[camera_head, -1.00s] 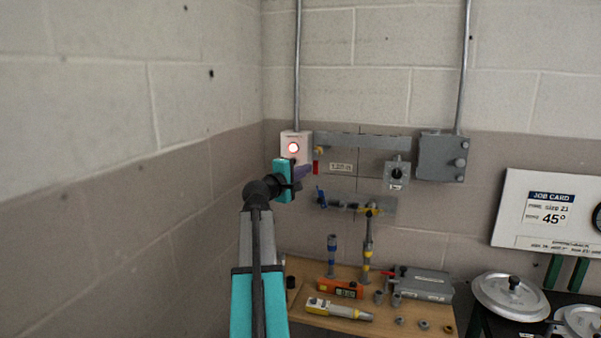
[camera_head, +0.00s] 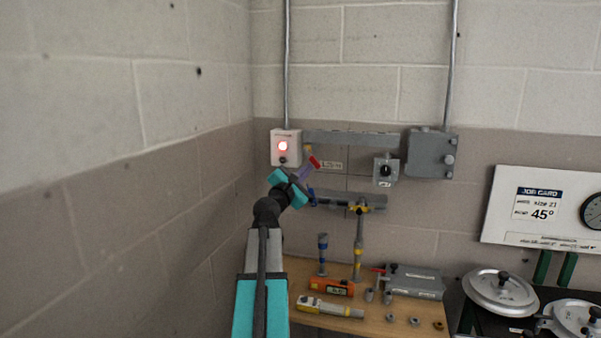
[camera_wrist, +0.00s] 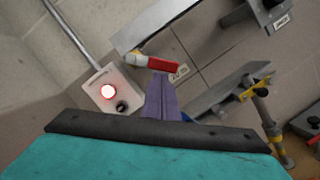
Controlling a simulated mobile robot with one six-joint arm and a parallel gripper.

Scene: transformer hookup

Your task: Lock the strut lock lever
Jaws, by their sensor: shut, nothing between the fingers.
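A red lever (camera_head: 314,162) on a yellow pivot is at the left end of the grey wall rail, beside the white lamp box. It slants down to the right in the head view. In the wrist view the red lever (camera_wrist: 160,63) runs right from its yellow pivot. No label on it can be read, so I cannot confirm that it is the strut lock lever. My gripper (camera_head: 305,172) is shut and empty, with its purple fingers (camera_wrist: 159,80) pointing up at the lever. The fingertips are right at its lower side and seem to touch it.
The white box (camera_head: 285,147) has a lit red lamp. A grey rotary switch (camera_head: 386,171) is to the right. A wooden bench (camera_head: 388,318) below holds tools and fittings.

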